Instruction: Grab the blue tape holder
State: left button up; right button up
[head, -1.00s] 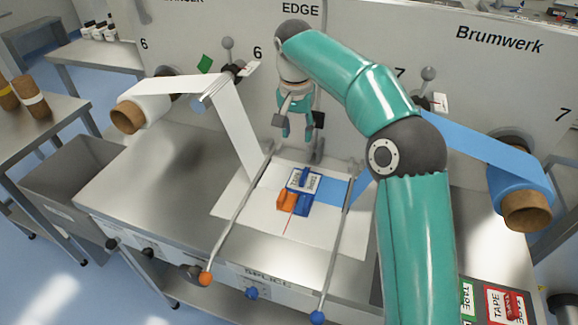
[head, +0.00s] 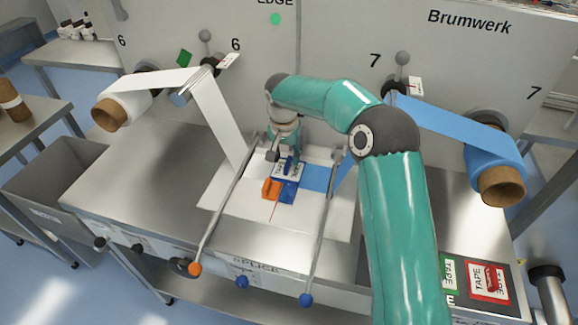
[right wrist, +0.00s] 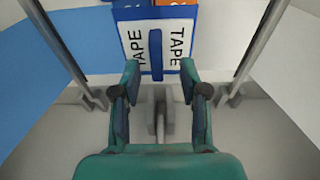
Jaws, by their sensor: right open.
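The blue tape holder (head: 288,189) lies on the white sheet at the middle of the splice table. Its white label reads TAPE twice, with a raised blue bar between the words. In the right wrist view the holder (right wrist: 155,12) is at the top centre. My right gripper (head: 284,158) is at the far end of the holder and partly hides it. In the right wrist view the open gripper (right wrist: 160,78) has nothing between its fingers, and the fingertips point at the label's near edge, one on each side of the bar's line. My left gripper is not in view.
An orange piece (head: 271,188) sits against the holder's left side. Metal rods (head: 222,215) with coloured knobs flank the holder left and right. A white roll (head: 122,103) and a blue roll (head: 495,165) hang on the wall machine. Green and red TAPE items (head: 488,281) lie at the right.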

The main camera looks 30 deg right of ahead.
aim_at(288, 162)
jog(key=shift+s+d+f, duration=0.1)
jog(key=shift+d+f, duration=0.1)
jog(key=shift+f, duration=1.35)
jog(key=shift+c, duration=0.3)
grip_shut()
